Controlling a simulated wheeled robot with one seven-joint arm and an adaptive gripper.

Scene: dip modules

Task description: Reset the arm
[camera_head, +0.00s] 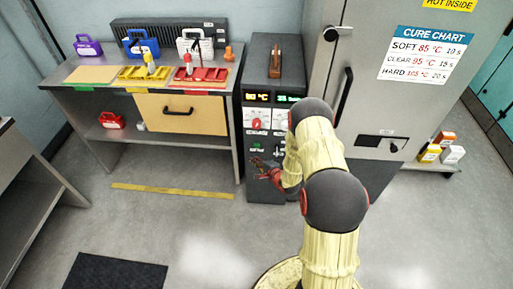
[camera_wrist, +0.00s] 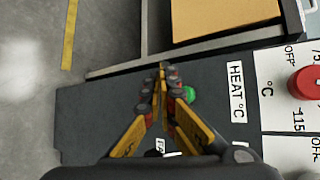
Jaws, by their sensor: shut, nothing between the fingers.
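My gripper (camera_head: 260,166) is held in front of the dark heater unit (camera_head: 263,190), low on its front panel. In the wrist view my gripper (camera_wrist: 162,72) has its fingertips together with nothing between them. A green button (camera_wrist: 190,94) on the panel lies just right of the fingertips. I cannot tell whether the fingers touch the panel. My arm's yellow links cover part of the unit and the floor in the head view.
A red knob (camera_wrist: 306,83) sits on the white label plate. A bench (camera_head: 160,85) with coloured trays and carriers stands left of the unit. A tall grey cabinet (camera_head: 390,100) stands right. Open floor (camera_head: 190,225) lies in front, with a yellow strip.

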